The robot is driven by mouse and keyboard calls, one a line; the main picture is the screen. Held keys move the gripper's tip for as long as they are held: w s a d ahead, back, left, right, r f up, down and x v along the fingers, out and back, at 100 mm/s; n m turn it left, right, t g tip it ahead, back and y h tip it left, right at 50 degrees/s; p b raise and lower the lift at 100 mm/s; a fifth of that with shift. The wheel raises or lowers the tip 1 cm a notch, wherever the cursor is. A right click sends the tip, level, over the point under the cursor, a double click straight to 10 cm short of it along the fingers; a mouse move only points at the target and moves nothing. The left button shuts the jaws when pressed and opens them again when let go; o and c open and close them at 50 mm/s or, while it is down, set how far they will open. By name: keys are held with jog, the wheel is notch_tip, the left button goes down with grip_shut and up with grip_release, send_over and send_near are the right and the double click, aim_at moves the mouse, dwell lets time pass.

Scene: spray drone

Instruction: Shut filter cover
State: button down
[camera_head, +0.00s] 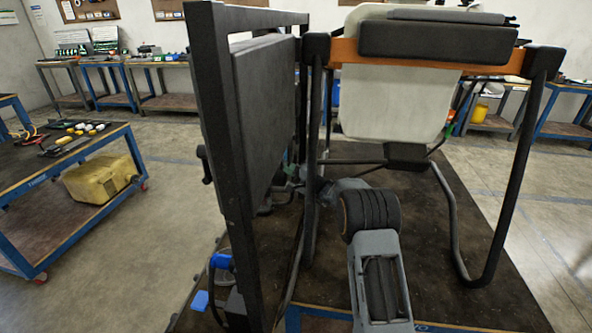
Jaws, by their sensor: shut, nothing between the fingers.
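The spray drone stands at the centre, with a white tank (396,102), a dark tubular frame (541,135) and an orange crossbar (428,62). I cannot make out the filter cover for certain. A blue fitting (221,261) with dark tubing sits low at the left, beside a dark upright bar. My arm comes up from the bottom, bends at a dark joint and reaches left under the drone. Its far end passes behind the frame's uprights, and my gripper's fingers do not show. I cannot tell whether they touch anything.
A large dark panel in a rectangular frame (221,130) stands upright left of centre and blocks the view behind it. A blue cart (112,150) with tools and a yellow canister (101,188) stands at the left. Benches line the back wall. Floor between cart and drone is clear.

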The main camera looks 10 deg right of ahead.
dwell(0.3)
jog(key=shift+w+a+r+n+g+h+b, duration=0.15)
jog(key=shift+a+r+n+g+h, duration=0.1)
jog(key=shift+a, duration=0.15)
jog(key=shift+w+a+r+n+g+h+b, duration=0.15)
jog(key=shift+a+g, duration=0.1)
jog(key=shift+a, duration=0.1)
jog(key=shift+d, duration=0.1)
